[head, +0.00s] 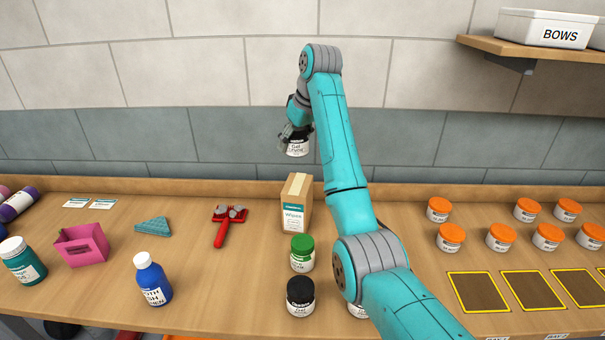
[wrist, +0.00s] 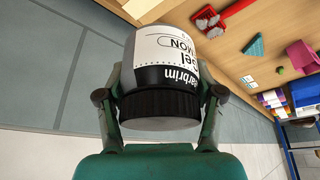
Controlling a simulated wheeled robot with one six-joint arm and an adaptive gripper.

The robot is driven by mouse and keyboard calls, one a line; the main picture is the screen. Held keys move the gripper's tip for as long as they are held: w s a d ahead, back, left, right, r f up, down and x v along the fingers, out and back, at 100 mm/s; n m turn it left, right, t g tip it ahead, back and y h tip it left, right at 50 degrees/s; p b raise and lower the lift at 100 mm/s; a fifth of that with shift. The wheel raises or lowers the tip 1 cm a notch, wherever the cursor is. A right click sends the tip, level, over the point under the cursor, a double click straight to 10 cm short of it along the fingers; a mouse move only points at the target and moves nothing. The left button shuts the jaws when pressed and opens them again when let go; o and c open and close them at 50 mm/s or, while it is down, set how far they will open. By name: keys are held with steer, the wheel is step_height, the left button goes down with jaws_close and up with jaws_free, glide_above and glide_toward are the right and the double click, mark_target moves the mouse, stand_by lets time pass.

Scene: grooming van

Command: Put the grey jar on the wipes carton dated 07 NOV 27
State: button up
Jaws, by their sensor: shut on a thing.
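My gripper (head: 293,136) is shut on a jar (head: 297,148) with a dark grey-black lid and a white label starting "Gel". It holds the jar in the air, above and just behind the carton in the head view. In the wrist view the jar (wrist: 166,75) sits between both fingers, its lid towards my palm. One tan wipes carton (head: 294,215) with a white and teal label stands upright on the counter below the jar. Its date cannot be read here. Its tan top (wrist: 148,8) seems to show at the wrist view's upper edge.
A green-lidded jar (head: 302,254) and a black-lidded jar (head: 300,298) stand in front of the carton. Another jar (head: 358,311) is partly behind my arm. A red brush (head: 228,224) lies left. Several orange-lidded jars (head: 450,237) stand right.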

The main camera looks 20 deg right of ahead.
glide_above(292, 180)
steer(key=s, duration=0.1)
steer(key=f, duration=0.5)
steer(key=shift+s+d+f, duration=0.15)
steer(key=shift+s+d, duration=0.05)
steer(key=shift+d, duration=0.2)
steer(key=shift+f, duration=2.2)
steer(key=shift+f, duration=0.1)
steer(key=o, duration=1.3)
